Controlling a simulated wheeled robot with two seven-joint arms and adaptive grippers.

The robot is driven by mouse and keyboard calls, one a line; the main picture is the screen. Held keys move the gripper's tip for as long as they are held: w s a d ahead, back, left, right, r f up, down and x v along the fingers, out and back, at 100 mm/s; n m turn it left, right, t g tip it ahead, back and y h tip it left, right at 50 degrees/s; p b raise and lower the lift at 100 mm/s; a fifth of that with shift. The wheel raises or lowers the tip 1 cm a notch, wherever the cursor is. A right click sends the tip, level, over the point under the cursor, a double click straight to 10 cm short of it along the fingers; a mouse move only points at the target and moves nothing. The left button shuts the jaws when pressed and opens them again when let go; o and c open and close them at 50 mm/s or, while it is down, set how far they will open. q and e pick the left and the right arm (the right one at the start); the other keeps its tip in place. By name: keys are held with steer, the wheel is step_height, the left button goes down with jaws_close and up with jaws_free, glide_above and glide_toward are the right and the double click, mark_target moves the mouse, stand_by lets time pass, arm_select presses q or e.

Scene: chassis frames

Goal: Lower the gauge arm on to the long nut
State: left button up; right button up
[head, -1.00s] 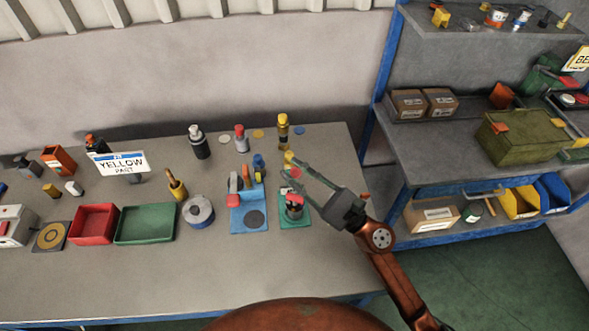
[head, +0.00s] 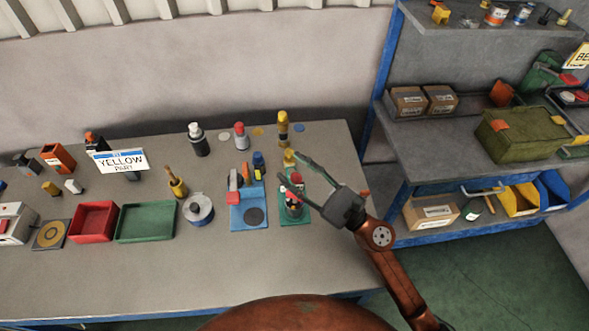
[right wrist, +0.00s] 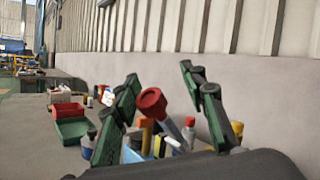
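My right gripper (head: 296,172) is open above the green base (head: 304,218) near the right end of the table. A red-capped piece (head: 297,178) stands between its fingers in the head view. In the right wrist view a round red knob (right wrist: 151,102) shows between the two spread green fingers (right wrist: 160,92), with no clear contact. I take this to be the gauge arm's end, but its hinge is hidden. Dark and red parts on the green base are partly covered by the lower finger. I cannot make out the long nut for certain. My left gripper is not in view.
A blue fixture (head: 237,219) with a dark disc stands just left of the green base. A yellow-topped bottle (head: 283,128) and a red-capped bottle (head: 240,136) stand behind. The green tray (head: 146,222) and red tray (head: 92,222) are further left. The table front is clear.

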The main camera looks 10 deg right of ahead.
steer(key=v, duration=1.2)
